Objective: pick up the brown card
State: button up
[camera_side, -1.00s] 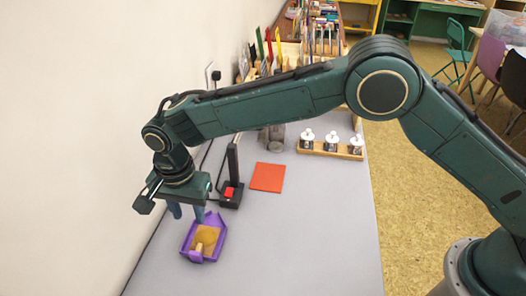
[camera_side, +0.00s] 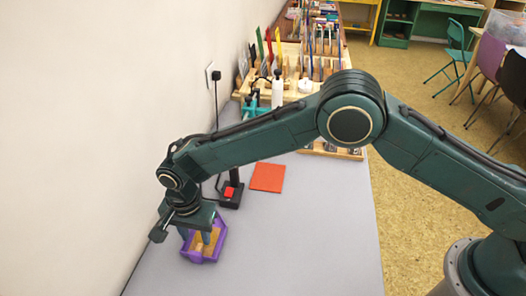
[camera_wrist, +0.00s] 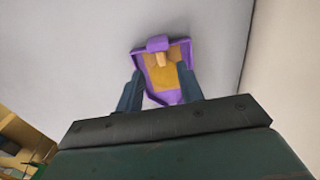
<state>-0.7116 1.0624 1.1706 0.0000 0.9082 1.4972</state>
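The brown card (camera_wrist: 168,76) lies flat in a purple tray (camera_wrist: 141,80) with raised sides. A small tan wooden piece (camera_wrist: 161,60) and a purple block sit at one end of the tray, over part of the card. My gripper is open and empty, pointing down over the tray. In the wrist view its two fingers (camera_wrist: 159,72) stand apart on either side of the card. Whether they touch the tray, I cannot tell.
A black stand with a red part (camera_side: 230,193) is just behind the tray. A red-orange square (camera_side: 267,177) lies to its right. Wooden racks with tools (camera_side: 290,90) stand farther back. The white wall (camera_side: 80,130) is close on the left. The grey table (camera_side: 310,240) is clear at right.

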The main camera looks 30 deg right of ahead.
aim_at(199, 246)
jog(key=shift+f, duration=0.1)
jog(key=shift+w+f, duration=0.15)
jog(key=shift+f, duration=2.35)
grip_shut()
